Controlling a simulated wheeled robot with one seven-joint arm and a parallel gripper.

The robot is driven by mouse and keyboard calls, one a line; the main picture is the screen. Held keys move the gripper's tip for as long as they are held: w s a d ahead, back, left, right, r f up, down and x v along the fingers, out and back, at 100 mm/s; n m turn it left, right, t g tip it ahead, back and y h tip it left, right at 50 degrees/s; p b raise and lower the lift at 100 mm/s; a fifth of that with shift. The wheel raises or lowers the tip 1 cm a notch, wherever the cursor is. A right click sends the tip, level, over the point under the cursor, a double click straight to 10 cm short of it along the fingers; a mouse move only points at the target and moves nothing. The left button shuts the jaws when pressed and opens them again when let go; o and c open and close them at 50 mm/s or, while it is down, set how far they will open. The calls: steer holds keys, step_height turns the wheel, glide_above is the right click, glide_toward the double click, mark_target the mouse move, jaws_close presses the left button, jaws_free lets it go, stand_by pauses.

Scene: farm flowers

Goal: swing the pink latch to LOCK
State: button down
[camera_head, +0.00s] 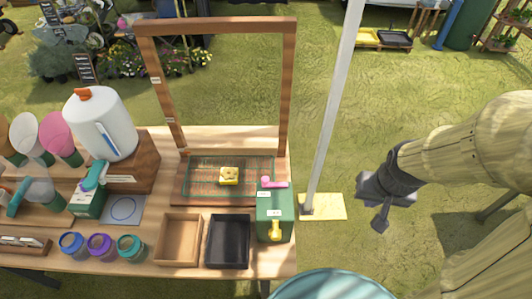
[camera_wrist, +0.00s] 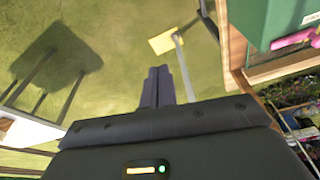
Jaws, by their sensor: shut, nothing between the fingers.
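A green box (camera_head: 274,212) stands at the right end of the wooden table. The latch also shows in the wrist view (camera_wrist: 296,39), at the right edge and partly cut off. Small white labels on the box are too small to read. A yellow handle (camera_head: 275,229) is on its front. My gripper (camera_head: 380,220) is shut and empty, off the table over the grass, well to the right of the box. Its closed fingers show in the wrist view (camera_wrist: 158,86).
A pale upright post (camera_head: 332,110) on a yellow base (camera_head: 326,206) stands between my gripper and the box. A wooden frame (camera_head: 290,90) rises behind it. A wooden tray (camera_head: 179,240) and a black tray (camera_head: 228,241) lie left of the box. Grass around my gripper is open.

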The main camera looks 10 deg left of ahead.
stand_by(0.3)
steer(key=w+a+r+n+g+p, duration=0.1)
steer(key=w+a+r+p, duration=0.2)
steer(key=w+a, duration=0.25)
steer(key=w+a+r+n+g+p, duration=0.1)
steer(key=w+a+r+g+p, duration=0.15)
steer(key=w+a, duration=0.35)
steer(key=w+a+r+n+g+h+p, duration=0.1)
steer(key=a+p, duration=0.4)
steer(key=a, duration=1.3)
steer(key=shift+w+a+n+g, duration=0.15)
steer(key=shift+w+n+g, duration=0.35)
steer(key=shift+n+g, duration=0.2)
steer(key=shift+f, duration=0.1)
